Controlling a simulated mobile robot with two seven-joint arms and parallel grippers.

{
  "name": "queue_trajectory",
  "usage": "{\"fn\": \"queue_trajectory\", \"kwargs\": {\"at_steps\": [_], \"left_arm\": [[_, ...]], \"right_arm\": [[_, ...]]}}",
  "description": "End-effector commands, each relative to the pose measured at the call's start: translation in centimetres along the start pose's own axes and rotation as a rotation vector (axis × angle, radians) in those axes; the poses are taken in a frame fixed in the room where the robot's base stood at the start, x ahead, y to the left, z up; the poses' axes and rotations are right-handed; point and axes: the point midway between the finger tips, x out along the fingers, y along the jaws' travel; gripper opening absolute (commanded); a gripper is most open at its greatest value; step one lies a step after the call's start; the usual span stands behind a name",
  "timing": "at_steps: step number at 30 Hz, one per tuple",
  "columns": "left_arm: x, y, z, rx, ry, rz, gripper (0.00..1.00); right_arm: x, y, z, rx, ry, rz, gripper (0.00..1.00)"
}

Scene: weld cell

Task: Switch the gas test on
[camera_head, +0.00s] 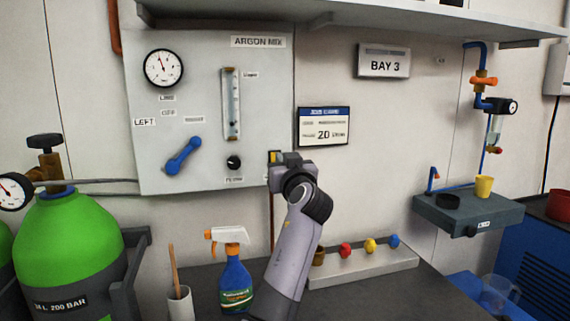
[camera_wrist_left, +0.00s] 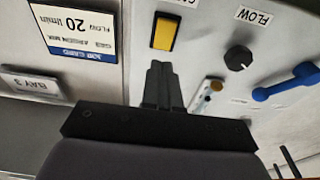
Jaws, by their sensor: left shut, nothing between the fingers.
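The yellow rocker switch (camera_wrist_left: 164,33) sits in a dark frame on the grey gas panel (camera_head: 205,60), under a label that is partly cut off. In the head view only a bit of the yellow switch (camera_head: 274,157) shows, at the panel's lower right corner beside my gripper. My left gripper (camera_wrist_left: 159,66) is shut and empty, its fingertips pointing at the panel just beside the switch's end. I cannot tell whether they touch. It also shows in the head view (camera_head: 281,158). Which way the rocker is tipped is unclear. My right gripper is not in view.
The panel also carries a black flow knob (camera_head: 233,162), a blue lever (camera_head: 182,157), a flow tube (camera_head: 231,104) and a gauge (camera_head: 163,68). A spray bottle (camera_head: 235,279) and a tray (camera_head: 365,267) with coloured pieces stand on the bench below. A green cylinder (camera_head: 70,245) stands left.

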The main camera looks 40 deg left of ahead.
Motion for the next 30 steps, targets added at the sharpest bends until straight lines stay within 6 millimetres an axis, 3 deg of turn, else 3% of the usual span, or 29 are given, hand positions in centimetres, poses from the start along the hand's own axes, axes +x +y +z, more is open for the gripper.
{"fn": "queue_trajectory", "kwargs": {"at_steps": [2,15,21,30], "left_arm": [[-0.3,-0.1,0.0,-0.003,0.002,0.001,0.0],[-8.3,0.0,-1.9,-0.003,0.0,0.002,0.0],[-9.6,-0.1,-2.4,0.0,0.0,0.001,0.0],[-9.7,-0.1,-2.5,0.0,0.0,0.0,0.0]], "right_arm": [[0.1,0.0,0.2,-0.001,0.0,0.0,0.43],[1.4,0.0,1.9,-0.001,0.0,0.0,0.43],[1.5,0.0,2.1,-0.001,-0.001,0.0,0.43],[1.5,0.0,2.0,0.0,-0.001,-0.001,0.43]]}}
